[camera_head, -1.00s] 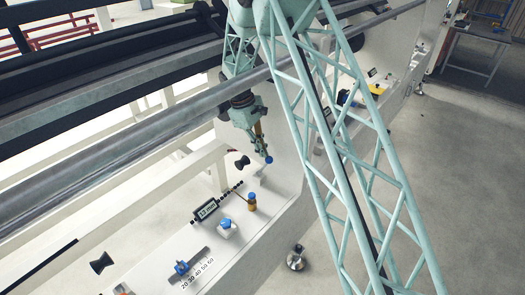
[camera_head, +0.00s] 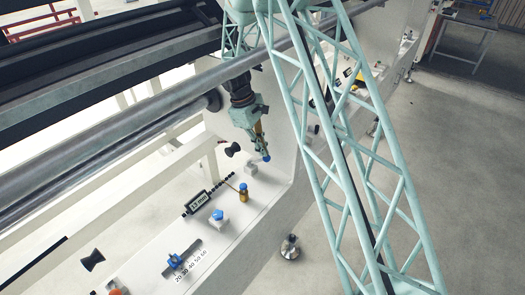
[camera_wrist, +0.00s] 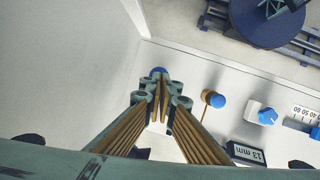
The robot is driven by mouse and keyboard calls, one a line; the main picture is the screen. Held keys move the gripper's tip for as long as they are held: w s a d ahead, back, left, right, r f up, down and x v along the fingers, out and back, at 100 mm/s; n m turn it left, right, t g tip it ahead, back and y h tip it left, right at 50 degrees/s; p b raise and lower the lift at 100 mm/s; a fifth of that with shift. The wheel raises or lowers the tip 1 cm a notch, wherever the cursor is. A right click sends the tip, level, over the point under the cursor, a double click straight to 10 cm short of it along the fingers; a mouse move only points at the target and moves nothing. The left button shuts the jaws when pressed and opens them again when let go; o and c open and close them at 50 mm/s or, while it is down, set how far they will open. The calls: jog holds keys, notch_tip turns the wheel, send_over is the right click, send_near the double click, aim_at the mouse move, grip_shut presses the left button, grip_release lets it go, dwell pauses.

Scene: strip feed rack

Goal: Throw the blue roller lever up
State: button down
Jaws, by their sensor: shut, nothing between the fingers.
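The blue roller lever shows as a round blue end (camera_head: 266,158) at the far end of the white panel, by a small pale mount. It also shows in the wrist view (camera_wrist: 158,72), just beyond my fingertips. My gripper (camera_head: 262,147) points down at it and is shut with nothing between the fingers. In the wrist view my gripper (camera_wrist: 163,90) has its tips together beside the blue end. They look very close, but I cannot tell whether they touch. The fingers hide most of the lever's arm and mount.
On the panel stand an orange post with a blue top (camera_head: 243,190), a white block with a blue knob (camera_head: 217,216), a 13 mm display (camera_head: 197,203) and a blue slider on a scale (camera_head: 176,262). Black spools (camera_head: 232,149) line the far side. A rail runs above.

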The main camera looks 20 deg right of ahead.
jog(key=s+p+v, duration=0.1)
jog(key=p+v, duration=0.1)
jog(key=v, duration=1.1)
jog(key=shift+s+d+r, duration=0.15)
jog(key=shift+s+d, duration=0.1)
jog(key=shift+d, duration=0.05)
dwell(0.7)
